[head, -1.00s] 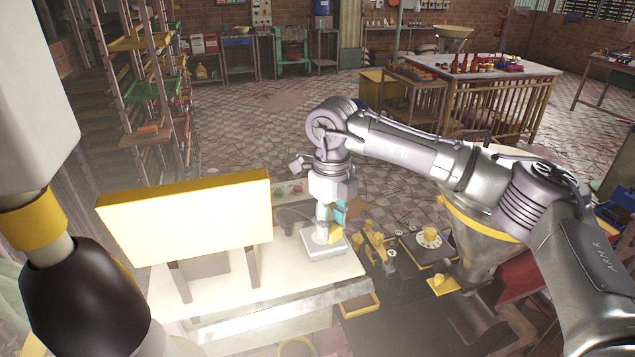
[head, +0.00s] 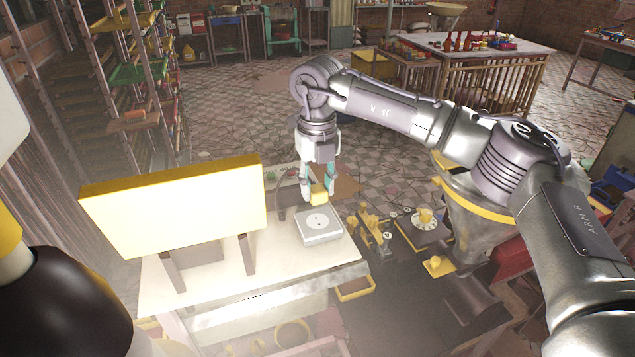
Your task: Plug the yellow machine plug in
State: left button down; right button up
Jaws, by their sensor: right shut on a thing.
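My right gripper (head: 318,187) is shut on the yellow plug (head: 319,197). It holds the plug at the far side of the white socket box (head: 318,236), and the plug appears raised just above the box's back edge. The top face of the box with its small dark holes shows uncovered. The plug's pins are hidden from this view. The box sits at the right end of the pale table, to the right of the yellow-topped panel (head: 175,213). My left gripper is out of view; only part of that arm shows at the left edge.
The panel stands on dark legs on the pale table (head: 205,284). Several yellow parts and a dark plate (head: 417,232) lie to the right of the table. A shelf rack (head: 130,75) stands at the back left. The tiled floor behind the table is mostly clear.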

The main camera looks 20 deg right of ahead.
aim_at(317, 204)
jog(key=shift+f+b, duration=1.25)
jog(key=shift+f, duration=1.15)
dwell(0.4)
jog(key=shift+f+b, duration=0.55)
jog(key=shift+b, duration=0.1)
jog(key=o, duration=1.1)
jog(key=shift+o, duration=0.2)
jog(key=shift+r, duration=0.1)
notch_tip(317, 204, up, 12)
jog(key=shift+f, duration=0.1)
